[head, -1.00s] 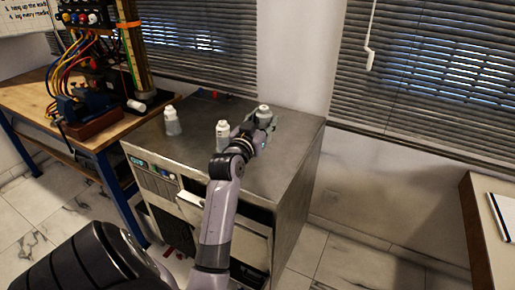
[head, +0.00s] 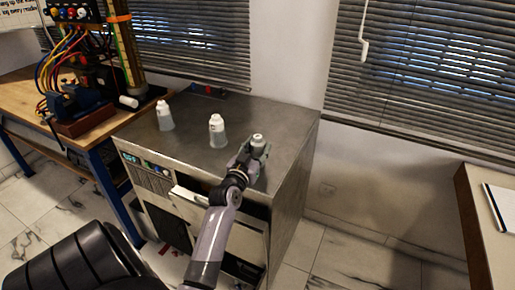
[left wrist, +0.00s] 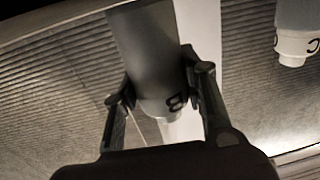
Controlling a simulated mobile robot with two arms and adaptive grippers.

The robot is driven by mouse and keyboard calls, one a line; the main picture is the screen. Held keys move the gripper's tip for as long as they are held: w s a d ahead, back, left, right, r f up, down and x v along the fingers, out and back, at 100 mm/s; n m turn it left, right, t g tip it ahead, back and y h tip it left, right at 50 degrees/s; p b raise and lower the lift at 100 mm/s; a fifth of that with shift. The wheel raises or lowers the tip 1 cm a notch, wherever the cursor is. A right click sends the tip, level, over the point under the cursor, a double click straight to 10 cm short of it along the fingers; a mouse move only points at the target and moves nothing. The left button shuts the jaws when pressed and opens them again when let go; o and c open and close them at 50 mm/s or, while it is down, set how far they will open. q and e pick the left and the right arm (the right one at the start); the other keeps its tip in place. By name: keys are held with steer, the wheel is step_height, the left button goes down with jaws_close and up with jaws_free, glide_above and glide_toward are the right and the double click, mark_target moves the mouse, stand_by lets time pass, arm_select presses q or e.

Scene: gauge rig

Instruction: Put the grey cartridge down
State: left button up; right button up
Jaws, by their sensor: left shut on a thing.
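The grey cartridge (head: 257,140) is in my left gripper (head: 254,157), over the right part of the metal cabinet's top. In the left wrist view the cartridge (left wrist: 148,48) sits between the two fingers, with a dark letter B showing near its end. The fingers are closed on its sides. Its lower part is hidden by the gripper in the head view, and I cannot tell whether it touches the cabinet top. My right gripper is not in view.
Two white-capped bottles stand on the cabinet top (head: 285,125): one in the middle (head: 217,130), one at the left (head: 165,115). The middle-right top is clear. A drawer (head: 190,196) at the front is partly open. A wooden bench (head: 22,92) stands at the left.

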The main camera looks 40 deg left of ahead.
arm_select(q)
steer(key=shift+f, duration=0.15)
steer(key=o, duration=1.3)
steer(key=shift+r, duration=0.25)
steer(key=b+v, duration=0.1)
steer(key=v, duration=1.1)
steer(key=shift+f, duration=0.1)
steer(key=shift+s+f, duration=0.1)
